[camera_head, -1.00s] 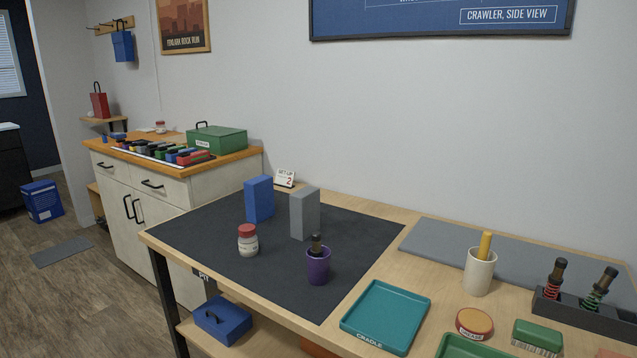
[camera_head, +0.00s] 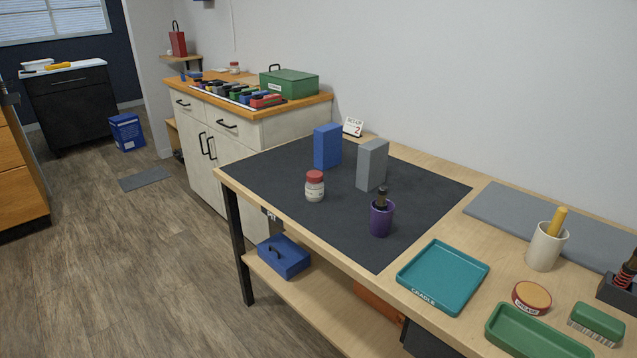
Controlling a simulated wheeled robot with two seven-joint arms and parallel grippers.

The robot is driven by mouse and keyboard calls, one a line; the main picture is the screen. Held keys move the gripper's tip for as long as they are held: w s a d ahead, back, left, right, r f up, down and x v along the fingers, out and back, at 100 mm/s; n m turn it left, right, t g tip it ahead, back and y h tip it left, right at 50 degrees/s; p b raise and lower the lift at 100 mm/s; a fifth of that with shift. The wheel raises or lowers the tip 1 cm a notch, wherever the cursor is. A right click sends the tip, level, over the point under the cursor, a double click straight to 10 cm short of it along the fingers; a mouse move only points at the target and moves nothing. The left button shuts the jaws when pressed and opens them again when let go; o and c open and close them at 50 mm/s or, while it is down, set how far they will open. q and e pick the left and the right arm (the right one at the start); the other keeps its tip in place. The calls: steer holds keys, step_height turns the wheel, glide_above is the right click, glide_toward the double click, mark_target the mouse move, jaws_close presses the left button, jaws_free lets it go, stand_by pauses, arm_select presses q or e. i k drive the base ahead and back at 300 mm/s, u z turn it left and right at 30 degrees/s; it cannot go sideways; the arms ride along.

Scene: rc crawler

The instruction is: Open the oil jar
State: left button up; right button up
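A small white jar with a red lid (camera_head: 315,186) stands upright on the dark mat (camera_head: 270,175) on the workbench, near the bench's left edge. Its lid is on. Its label is too small to read, so I cannot tell if it is the oil jar. Another small jar with a reddish lid (camera_head: 234,68) stands far off on the wooden-topped cabinet. A round tin with an orange lid (camera_head: 532,297) lies at the right of the bench. Neither of my grippers is in view.
A blue block (camera_head: 327,147), a grey block (camera_head: 372,165) and a purple cup (camera_head: 381,218) holding a dark part stand near the jar. A teal tray (camera_head: 443,277) and a cream cup (camera_head: 546,247) are to the right. The floor left of the bench is open.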

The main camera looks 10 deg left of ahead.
mark_target(313, 191)
steer(key=u, duration=1.75)
steer(key=i, duration=3)
steer(key=z, duration=3.45)
